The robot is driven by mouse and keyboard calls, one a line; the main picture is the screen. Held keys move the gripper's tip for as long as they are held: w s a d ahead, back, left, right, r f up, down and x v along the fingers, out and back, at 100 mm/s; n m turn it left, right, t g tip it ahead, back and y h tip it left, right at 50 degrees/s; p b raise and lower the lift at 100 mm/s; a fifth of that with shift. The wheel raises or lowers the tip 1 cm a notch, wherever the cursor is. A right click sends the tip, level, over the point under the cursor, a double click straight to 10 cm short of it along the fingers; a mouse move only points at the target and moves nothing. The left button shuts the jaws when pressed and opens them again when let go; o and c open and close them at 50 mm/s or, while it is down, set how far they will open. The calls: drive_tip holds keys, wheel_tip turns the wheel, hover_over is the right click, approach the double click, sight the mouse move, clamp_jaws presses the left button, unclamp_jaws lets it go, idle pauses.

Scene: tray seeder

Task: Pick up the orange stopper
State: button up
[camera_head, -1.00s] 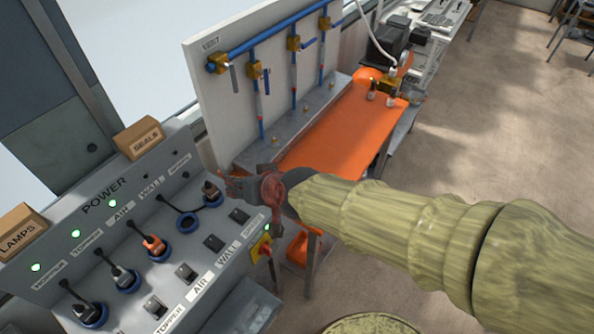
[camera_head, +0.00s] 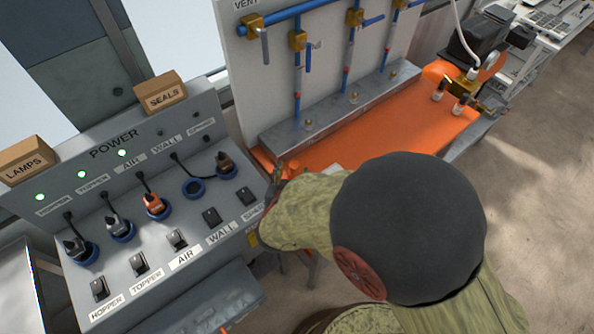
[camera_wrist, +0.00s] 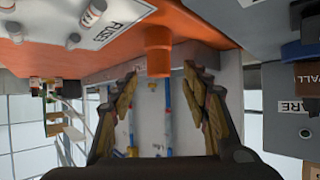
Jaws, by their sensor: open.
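An orange stopper (camera_wrist: 158,50), a short cylinder with a wider band, shows in the wrist view against the orange bench surface (camera_wrist: 205,28), which appears upside down there. My gripper (camera_wrist: 161,73) is open, with one finger on each side of the stopper's line and visible gaps to both. Nothing is held. I cannot tell how far in depth the fingertips are from the stopper.
The grey power panel (camera_head: 120,172) with switches and plugs, one of them orange (camera_head: 155,205), stands left of my arm. A white board (camera_head: 280,80) with blue pipes and brass valves rises behind the bench. White fittings (camera_wrist: 93,11) sit beside a FUSE label. Open floor lies at right.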

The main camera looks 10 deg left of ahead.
sight(294, 169)
drive_tip(key=b+x, duration=0.2)
drive_tip(key=x, duration=0.2)
drive_tip(key=shift+w+d+f, duration=0.1)
drive_tip(key=shift+f, duration=0.2)
drive_tip(key=shift+w, duration=0.25)
drive_tip(key=shift+c, duration=0.3)
drive_tip(key=c, duration=1.1)
clamp_jaws()
